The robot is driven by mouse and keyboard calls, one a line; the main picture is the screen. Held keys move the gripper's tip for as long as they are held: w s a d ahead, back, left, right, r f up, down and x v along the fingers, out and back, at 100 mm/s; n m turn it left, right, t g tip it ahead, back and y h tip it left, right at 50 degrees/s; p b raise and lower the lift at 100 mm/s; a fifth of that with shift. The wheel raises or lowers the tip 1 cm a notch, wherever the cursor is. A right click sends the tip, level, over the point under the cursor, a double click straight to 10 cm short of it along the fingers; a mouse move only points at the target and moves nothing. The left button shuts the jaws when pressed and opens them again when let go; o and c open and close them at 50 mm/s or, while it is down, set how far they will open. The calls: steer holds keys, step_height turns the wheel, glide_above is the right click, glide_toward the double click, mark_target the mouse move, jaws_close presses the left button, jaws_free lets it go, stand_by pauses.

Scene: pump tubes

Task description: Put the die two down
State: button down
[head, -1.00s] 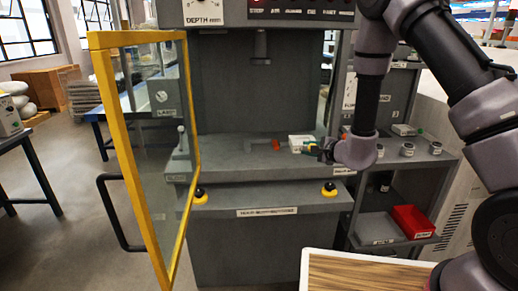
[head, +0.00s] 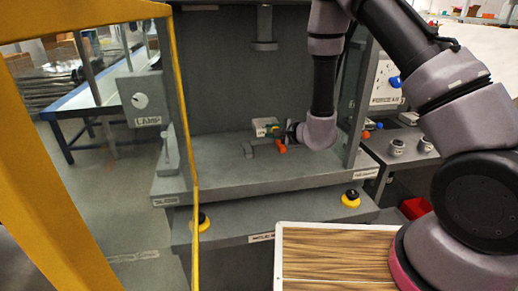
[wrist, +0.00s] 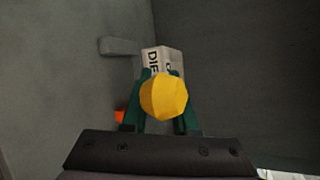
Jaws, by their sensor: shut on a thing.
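Die two is a small pale block (head: 266,127) over the bed of the press in the head view. In the wrist view the block (wrist: 165,56) shows the black letters "DIE"; the rest of its label is hidden. My gripper (head: 287,130) reaches it from the right. In the wrist view the green fingers (wrist: 162,105) stand on either side of a faceted yellow knob (wrist: 163,97), which covers part of the block. The gripper is shut on the die. I cannot tell whether the die's underside touches the bed.
A grey raised piece (head: 262,152) and an orange part (head: 281,147) lie on the press bed (head: 225,180). A yellow-framed door (head: 181,100) stands open at left. Yellow-based buttons (head: 350,198) sit on the front ledge. Small metal cylinders (head: 396,147) stand on the right shelf.

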glide_above(270, 163)
step_height(270, 163, down, 5)
steer(key=shift+w+f, duration=0.1)
steer(key=shift+f, duration=2.25)
steer(key=c, duration=1)
jaws_free()
steer(key=shift+f, duration=0.15)
steer(key=shift+o, duration=0.2)
